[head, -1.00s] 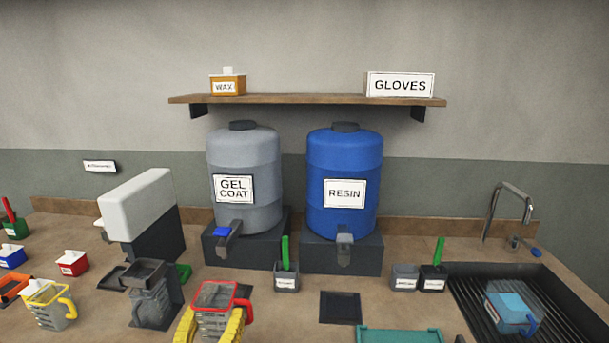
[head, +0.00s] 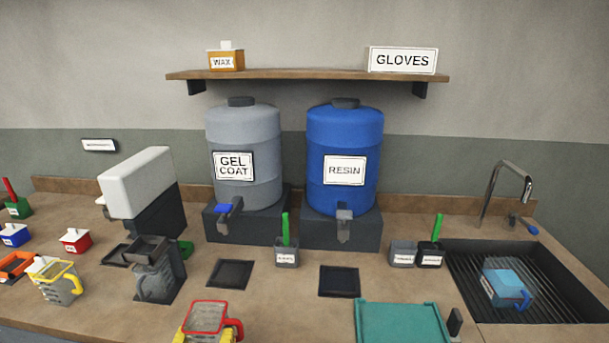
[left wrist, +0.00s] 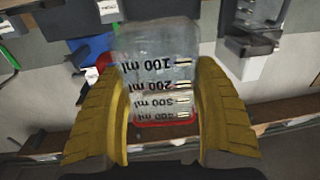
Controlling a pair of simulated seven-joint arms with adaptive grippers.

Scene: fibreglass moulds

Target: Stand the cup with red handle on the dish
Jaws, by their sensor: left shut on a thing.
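The cup with the red handle (head: 207,317) is clear, with a red rim and a red handle on its right, at the bottom of the head view. My left gripper (head: 208,337) has its yellow fingers shut on the sides of this cup. In the left wrist view the clear cup body (left wrist: 158,60), with millilitre marks, sits between the two fingers. Its base is hidden in the head view. Two dark square plates, one (head: 230,274) before the gel coat barrel and one (head: 339,281) before the resin barrel, lie empty; I cannot tell which is the dish. My right gripper is not in view.
A teal tray (head: 403,325) lies front right. A grey pot (head: 287,254) with a green stick stands between the plates. A yellow-handled cup (head: 57,283) stands left, near a dark dispenser (head: 155,275). The sink (head: 530,255) holds a blue-handled cup (head: 506,284).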

